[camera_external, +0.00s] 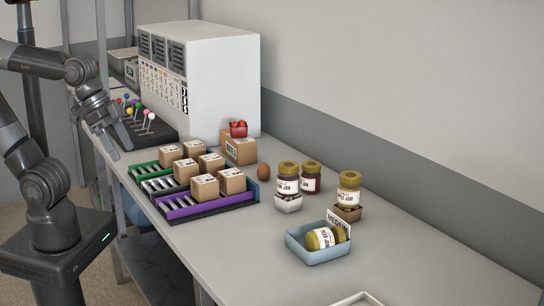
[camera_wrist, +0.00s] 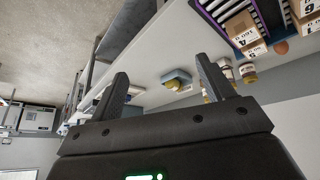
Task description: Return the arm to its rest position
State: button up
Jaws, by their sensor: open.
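The wrist view looks along the table, which appears tilted and upside down, with a blue bin (camera_wrist: 176,77) far off between the fingers.
Small cardboard boxes (camera_external: 204,187) stand on roller lanes with a purple front (camera_external: 190,207). Several labelled jars (camera_external: 288,178), an egg (camera_external: 263,172) and a blue bin (camera_external: 318,255) holding a jar are farther right. A white cabinet (camera_external: 225,85) and a lever panel (camera_external: 150,135) stand close to my gripper.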

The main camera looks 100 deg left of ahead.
jog(key=shift+s+d+f+m, duration=0.6)
jog(key=shift+s+m, duration=0.2)
jog(key=shift+m, duration=0.2)
